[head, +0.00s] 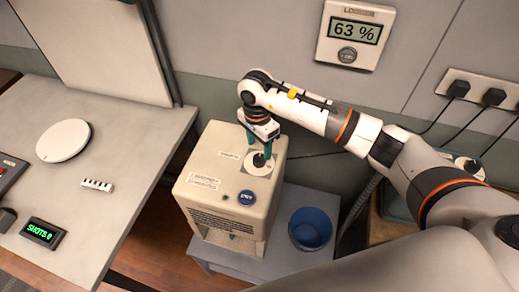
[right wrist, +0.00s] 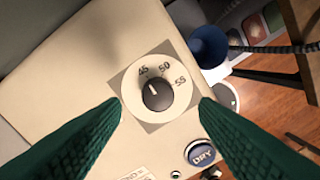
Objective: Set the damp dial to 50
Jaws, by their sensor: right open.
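The damp dial is a dark round knob (right wrist: 157,95) on a white disc marked 45, 50 and 55. Its light pointer line is tilted up and slightly left in the right wrist view, nearer 45 than 50. The dial (head: 260,162) sits on top of a cream box (head: 215,180). My right gripper (head: 258,145) is above the dial, with green fingers open on either side of it. The fingers (right wrist: 160,112) look apart from the knob. A wall display (head: 355,32) reads 63 %. My left gripper is out of view.
A blue DRY button (head: 246,197) is on the box top near the dial. A blue bucket (head: 310,230) stands right of the box. A white table (head: 90,200) with a round white disc and a SHOTS display is at left. Plugs and cables (head: 480,95) are on the right wall.

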